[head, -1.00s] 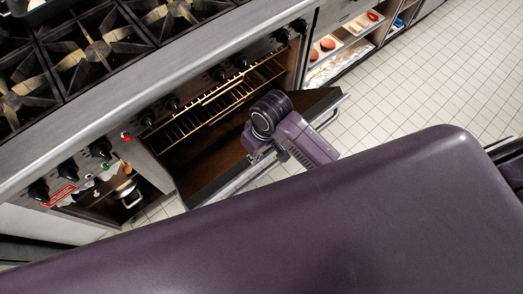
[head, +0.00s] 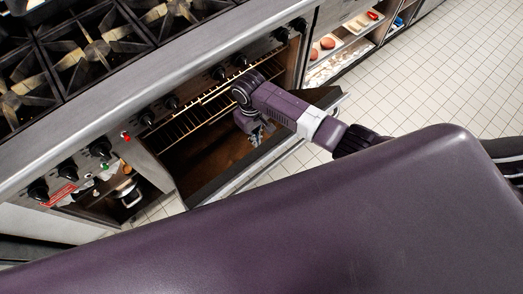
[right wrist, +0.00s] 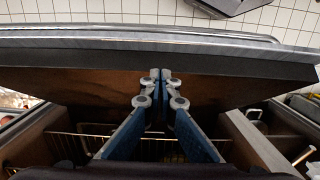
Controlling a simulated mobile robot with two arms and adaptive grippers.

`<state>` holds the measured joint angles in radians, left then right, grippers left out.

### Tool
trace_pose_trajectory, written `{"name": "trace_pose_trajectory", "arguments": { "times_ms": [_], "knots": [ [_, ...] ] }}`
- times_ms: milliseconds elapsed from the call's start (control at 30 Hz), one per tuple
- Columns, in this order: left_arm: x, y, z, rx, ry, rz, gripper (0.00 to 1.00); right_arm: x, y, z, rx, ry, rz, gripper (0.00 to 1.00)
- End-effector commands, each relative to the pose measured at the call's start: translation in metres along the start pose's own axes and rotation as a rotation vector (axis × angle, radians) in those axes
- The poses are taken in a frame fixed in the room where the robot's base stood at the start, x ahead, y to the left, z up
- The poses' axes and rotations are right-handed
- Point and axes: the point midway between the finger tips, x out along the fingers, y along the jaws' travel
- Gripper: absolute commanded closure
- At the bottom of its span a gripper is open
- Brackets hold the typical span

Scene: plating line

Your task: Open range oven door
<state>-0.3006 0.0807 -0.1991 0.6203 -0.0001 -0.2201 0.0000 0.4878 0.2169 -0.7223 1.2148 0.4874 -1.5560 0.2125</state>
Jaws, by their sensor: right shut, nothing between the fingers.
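The range oven door (head: 215,172) hangs partly open, tilted down and outward, with its brown inner face showing. In the right wrist view the door (right wrist: 70,82) spans the picture, its handle bar (right wrist: 200,33) along the far edge. My right gripper (head: 258,138) is over the inner side of the door, near the oven opening. In the right wrist view the gripper (right wrist: 160,76) is shut and empty, its tips in front of the inner face. I cannot tell whether they touch it. The oven rack (head: 190,122) shows inside. My left gripper is out of view.
Black knobs (head: 100,147) line the range front under the burners (head: 95,50). An open compartment with a pot (head: 128,196) lies left of the oven. Shelves with food trays (head: 325,48) stand to the right. Tiled floor (head: 420,80) is clear at right.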

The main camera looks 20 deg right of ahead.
Motion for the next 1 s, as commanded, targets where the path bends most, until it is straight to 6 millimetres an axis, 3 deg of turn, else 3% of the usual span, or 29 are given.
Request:
{"name": "trace_pose_trajectory", "arguments": {
  "times_ms": [100,300,1000],
  "knots": [
    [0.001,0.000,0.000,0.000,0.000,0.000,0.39,0.024,-0.001,0.002,0.000,-0.002,0.000,1.00],
    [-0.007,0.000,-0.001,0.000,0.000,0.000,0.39,0.040,0.000,0.022,0.000,0.001,0.001,1.00],
    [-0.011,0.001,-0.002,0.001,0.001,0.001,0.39,0.055,0.001,0.038,0.001,0.020,0.001,1.00]
  ]
}}
